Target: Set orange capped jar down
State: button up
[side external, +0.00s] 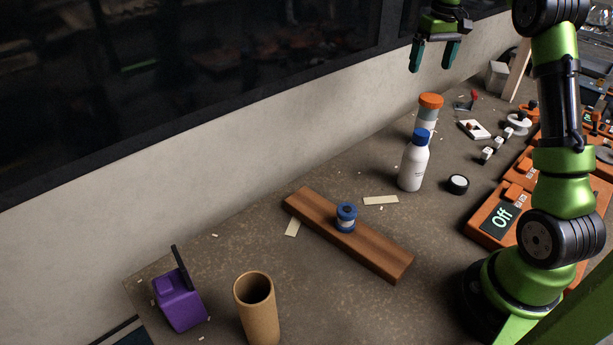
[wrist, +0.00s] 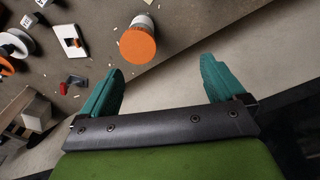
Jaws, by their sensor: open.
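The orange capped jar (side external: 430,106) stands upright on the table near the wall in the side view, behind a white bottle with a blue cap (side external: 414,161). The bottle hides part of the jar's lower body. In the wrist view the jar's orange cap (wrist: 138,46) shows from above, beyond my fingertips and left of the middle. My gripper (side external: 433,55) is open and empty. It is raised above the table near the wall, clear of the jar. In the wrist view its two teal fingers (wrist: 162,70) are wide apart with nothing between them.
A wooden plank (side external: 375,245) bears a blue spool-like item (side external: 346,218). A black lid (side external: 458,184), small white blocks (side external: 497,142) and orange devices (side external: 499,217) lie to the right. A cardboard tube (side external: 257,308) and a purple container (side external: 179,303) stand front left. The wall closes off the back.

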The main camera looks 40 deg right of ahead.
jog(key=s+a+r+t, duration=0.2)
jog(key=a+r, duration=0.1)
jog(key=a, duration=0.7)
jog(key=s+a+r+t, duration=0.1)
jog(key=s+a+r, duration=0.2)
jog(key=a, duration=0.6)
jog(key=s+a+f+t+y, duration=0.1)
jog(key=s+a+f, duration=0.1)
jog(key=s+a, duration=0.4)
jog(key=s+a+f+t+y, duration=0.1)
jog(key=s+a+f+t, duration=0.1)
jog(key=s+a, duration=0.4)
jog(key=shift+a+f, duration=0.8)
jog(key=shift+a, duration=0.15)
